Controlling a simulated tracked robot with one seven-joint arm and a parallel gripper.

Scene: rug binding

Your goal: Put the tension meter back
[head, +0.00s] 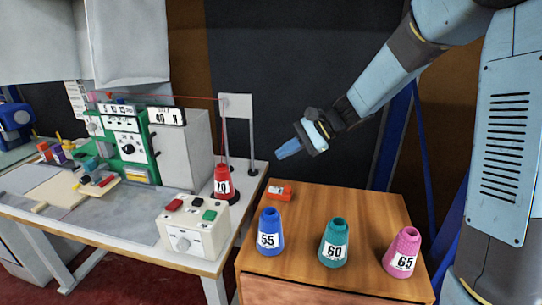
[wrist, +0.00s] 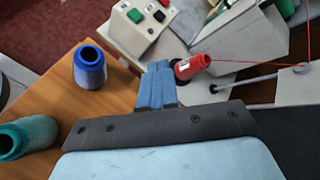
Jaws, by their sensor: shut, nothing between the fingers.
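A small orange device with a dark part, which looks like the tension meter (head: 280,190), lies on the back left corner of the wooden table (head: 300,280). I do not see it in the wrist view, where my gripper may cover it. My gripper (head: 279,154) is shut and empty, in the air above and behind the orange device, apart from it. Its blue fingers (wrist: 157,68) lie together in the wrist view, pointing toward the machine bench.
Blue cone 55 (head: 269,233), teal cone 60 (head: 333,243) and pink cone 65 (head: 402,252) stand on the wooden table. Red cone 70 (head: 222,183) stands on the machine bench, its thread running up a stand (head: 236,106). A button box (head: 192,228) stands at the bench's front.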

